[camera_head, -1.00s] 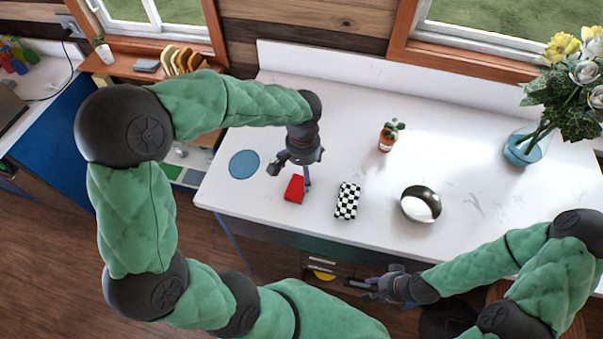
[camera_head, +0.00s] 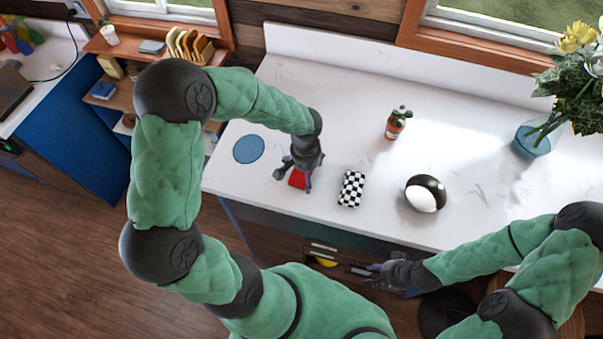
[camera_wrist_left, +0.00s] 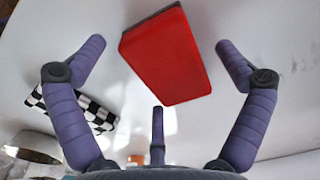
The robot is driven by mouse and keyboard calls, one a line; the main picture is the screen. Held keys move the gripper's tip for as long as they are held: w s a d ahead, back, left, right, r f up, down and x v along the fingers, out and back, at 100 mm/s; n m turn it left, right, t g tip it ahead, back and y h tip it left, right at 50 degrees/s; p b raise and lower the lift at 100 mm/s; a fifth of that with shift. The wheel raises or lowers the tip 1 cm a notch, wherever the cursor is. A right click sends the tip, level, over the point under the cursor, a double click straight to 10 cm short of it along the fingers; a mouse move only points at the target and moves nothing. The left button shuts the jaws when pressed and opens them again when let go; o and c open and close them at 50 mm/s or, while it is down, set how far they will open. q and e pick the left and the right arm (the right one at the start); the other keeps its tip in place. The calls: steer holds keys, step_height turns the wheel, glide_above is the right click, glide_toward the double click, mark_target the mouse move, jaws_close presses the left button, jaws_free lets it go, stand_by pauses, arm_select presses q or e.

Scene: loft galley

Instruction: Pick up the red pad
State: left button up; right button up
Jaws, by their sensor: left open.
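The red pad (camera_head: 298,180) lies on the white countertop near its front edge. In the left wrist view the red pad (camera_wrist_left: 167,58) is a tilted red block with a dark side, between and beyond the spread fingers. My left gripper (camera_head: 293,178) is open just above the pad and partly hides it in the head view. The left gripper's fingers (camera_wrist_left: 163,62) do not appear to touch the pad. My right gripper (camera_head: 362,270) is low in front of the counter, away from the pad; its jaw state is too small to tell.
A black-and-white checkered block (camera_head: 351,189) lies just right of the pad. A blue disc (camera_head: 249,149) lies to its left. A round bowl (camera_head: 425,194), a small potted plant (camera_head: 394,127) and a flower vase (camera_head: 530,142) stand further right. The counter's back middle is clear.

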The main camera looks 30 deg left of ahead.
arm_select(q)
steer(key=shift+f, duration=0.1)
steer(key=c, duration=0.9)
steer(key=shift+o, duration=0.2)
steer(key=shift+r, duration=0.65)
steer(key=s+a+r, duration=0.1)
steer(key=r, duration=0.1)
steer(key=a+r, duration=0.1)
steer(key=r, duration=0.2)
steer(key=s+a+r, duration=0.1)
steer(key=a+r, duration=0.1)
steer(key=shift+s+r+p, duration=0.3)
steer(key=shift+s+r, duration=0.05)
steer(key=s+a+r, duration=0.1)
steer(key=a, duration=0.1)
steer(key=s+a+r, duration=0.1)
steer(key=s+a, duration=0.1)
steer(key=a, duration=0.1)
steer(key=s+a+r, duration=0.2)
steer(key=shift+s+a, duration=0.15)
steer(key=shift+a, duration=0.15)
